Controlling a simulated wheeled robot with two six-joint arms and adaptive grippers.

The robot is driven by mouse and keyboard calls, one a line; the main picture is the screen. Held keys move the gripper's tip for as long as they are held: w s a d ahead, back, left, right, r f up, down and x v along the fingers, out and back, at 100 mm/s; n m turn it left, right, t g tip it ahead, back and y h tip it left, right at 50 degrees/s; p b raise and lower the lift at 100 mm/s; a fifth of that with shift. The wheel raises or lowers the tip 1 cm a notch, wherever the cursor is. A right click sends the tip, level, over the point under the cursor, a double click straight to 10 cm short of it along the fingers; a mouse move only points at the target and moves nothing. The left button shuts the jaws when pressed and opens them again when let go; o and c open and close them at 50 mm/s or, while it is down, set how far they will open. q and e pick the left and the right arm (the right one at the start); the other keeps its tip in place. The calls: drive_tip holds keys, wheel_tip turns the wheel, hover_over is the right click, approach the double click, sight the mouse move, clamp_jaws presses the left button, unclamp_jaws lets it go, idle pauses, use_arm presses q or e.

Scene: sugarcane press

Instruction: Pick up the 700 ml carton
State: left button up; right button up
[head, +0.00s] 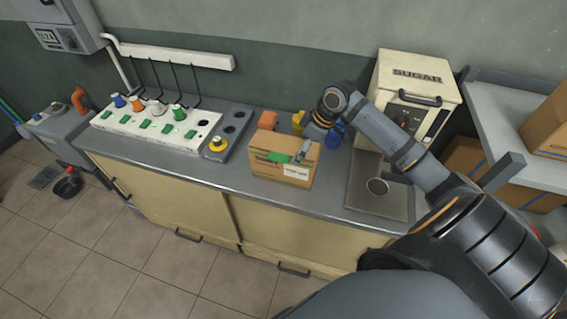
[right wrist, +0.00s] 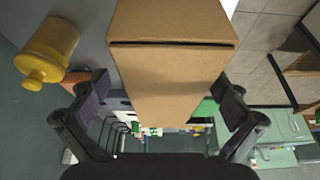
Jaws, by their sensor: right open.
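A brown cardboard carton (head: 268,170) stands upright on the metal counter, with a green patch and a white label on its front. My right gripper (head: 303,149) is at the carton's upper right end. In the right wrist view, the carton (right wrist: 175,60) lies between the two spread fingers of the open gripper (right wrist: 160,104). Gaps show beside the fingers, and I cannot tell whether either touches the carton. The volume marking is too small to read. My left gripper is not in view.
A yellow container (right wrist: 45,55) is close beside the left finger in the wrist view. A blue item (head: 337,132) and an orange item (head: 267,119) stand behind the carton.

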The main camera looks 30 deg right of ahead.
drive_tip(key=shift+s+a+f, duration=0.1)
drive_tip(key=shift+s+a, duration=0.05)
drive_tip(key=shift+s, duration=0.05)
drive_tip(key=x, duration=0.4)
drive_tip(key=shift+w+a+f+p, duration=0.25)
drive_tip(key=shift+a+p, duration=0.1)
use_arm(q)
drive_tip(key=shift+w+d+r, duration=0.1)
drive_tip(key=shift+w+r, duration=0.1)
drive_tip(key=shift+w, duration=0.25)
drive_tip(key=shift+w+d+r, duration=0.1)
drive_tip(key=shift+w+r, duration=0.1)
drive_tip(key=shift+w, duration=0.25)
use_arm(e)
drive_tip(key=shift+s, duration=0.1)
drive_tip(key=shift+c, duration=0.3)
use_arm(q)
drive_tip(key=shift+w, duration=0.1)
use_arm(e)
drive_tip(key=shift+s, duration=0.1)
drive_tip(key=c, duration=1)
drive_tip(key=shift+c, duration=0.2)
